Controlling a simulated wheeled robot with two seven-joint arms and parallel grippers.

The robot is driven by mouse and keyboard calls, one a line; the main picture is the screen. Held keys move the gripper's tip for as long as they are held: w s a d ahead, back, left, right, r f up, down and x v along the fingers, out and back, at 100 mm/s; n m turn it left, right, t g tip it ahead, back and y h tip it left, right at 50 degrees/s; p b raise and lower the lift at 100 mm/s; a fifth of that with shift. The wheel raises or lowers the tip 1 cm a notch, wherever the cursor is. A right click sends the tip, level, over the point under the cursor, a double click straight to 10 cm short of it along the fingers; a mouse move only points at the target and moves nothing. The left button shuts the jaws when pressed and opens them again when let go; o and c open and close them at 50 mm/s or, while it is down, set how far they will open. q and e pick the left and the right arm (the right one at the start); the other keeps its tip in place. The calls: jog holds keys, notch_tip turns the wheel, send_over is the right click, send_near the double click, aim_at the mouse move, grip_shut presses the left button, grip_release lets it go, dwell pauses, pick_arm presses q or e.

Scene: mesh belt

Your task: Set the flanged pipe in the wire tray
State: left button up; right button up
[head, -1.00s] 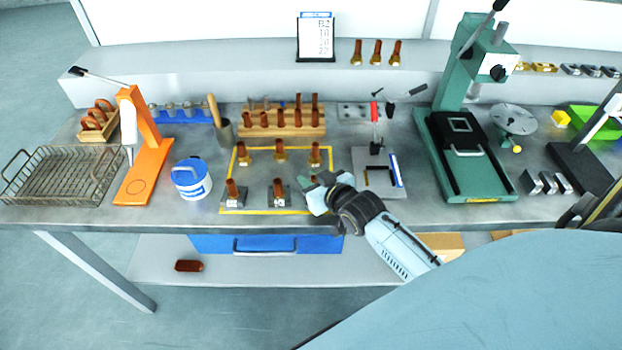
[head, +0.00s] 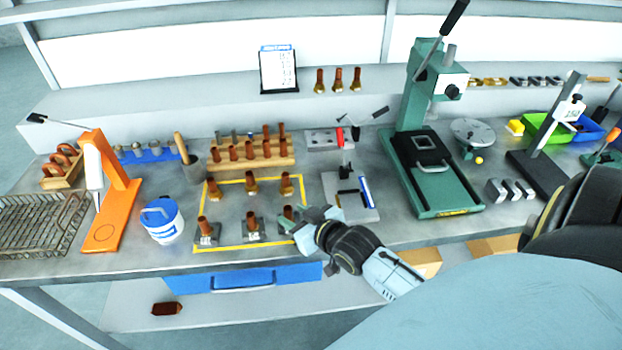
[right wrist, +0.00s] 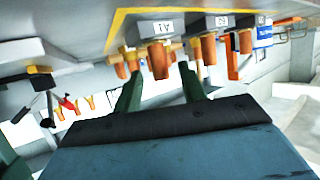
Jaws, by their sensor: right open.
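Several copper pipes stand upright in a yellow-taped rectangle. The back row has brass hex bases; the front row stands on grey labelled blocks, with one pipe (head: 204,224) at left and another (head: 251,221) in the middle. I cannot tell which is the flanged pipe. My right gripper (head: 308,220) is open at the front row's right pipe (head: 288,213), whose base it hides. In the right wrist view, a copper pipe (right wrist: 158,60) on the block marked A1 (right wrist: 155,29) shows between the open fingers (right wrist: 158,85). The wire tray (head: 58,205) is empty at the far left. My left gripper is out of view.
An orange stand (head: 118,200) and a white-blue tub (head: 161,220) stand between the tray and the pipes. A wooden rack (head: 245,158) of pipes is behind. A small fixture (head: 350,205) and a green press (head: 440,185) stand to the right.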

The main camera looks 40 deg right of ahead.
jog(key=shift+o, duration=0.5)
jog(key=v, duration=0.6)
jog(key=shift+s+r, duration=0.1)
jog(key=shift+s, duration=0.05)
jog(key=shift+a+r, duration=0.25)
jog(key=shift+a, duration=0.05)
jog(key=w+a+r+n+g+y+p, duration=0.1)
jog(key=w+a+r+g+y, duration=0.2)
jog(key=a, duration=0.4)
jog(key=w+a+r+n+g+y+p, duration=0.1)
jog(key=w+a+r+g+y, duration=0.15)
jog(key=w+a, duration=0.35)
jog(key=m+g+h+p, duration=0.1)
jog(key=m+g+h, duration=0.1)
jog(key=g+h, duration=0.45)
send_near(288, 208)
jog(key=shift+y, duration=0.3)
jog(key=f, duration=0.6)
jog(key=shift+w+d+f, duration=0.1)
jog(key=shift+w+d, duration=0.1)
jog(key=shift+w, duration=0.05)
jog(key=shift+w+f, duration=0.2)
jog(key=shift+f, duration=1.15)
jog(key=shift+w+f, duration=0.25)
jog(key=shift+f, duration=1.1)
jog(key=shift+c, duration=0.2)
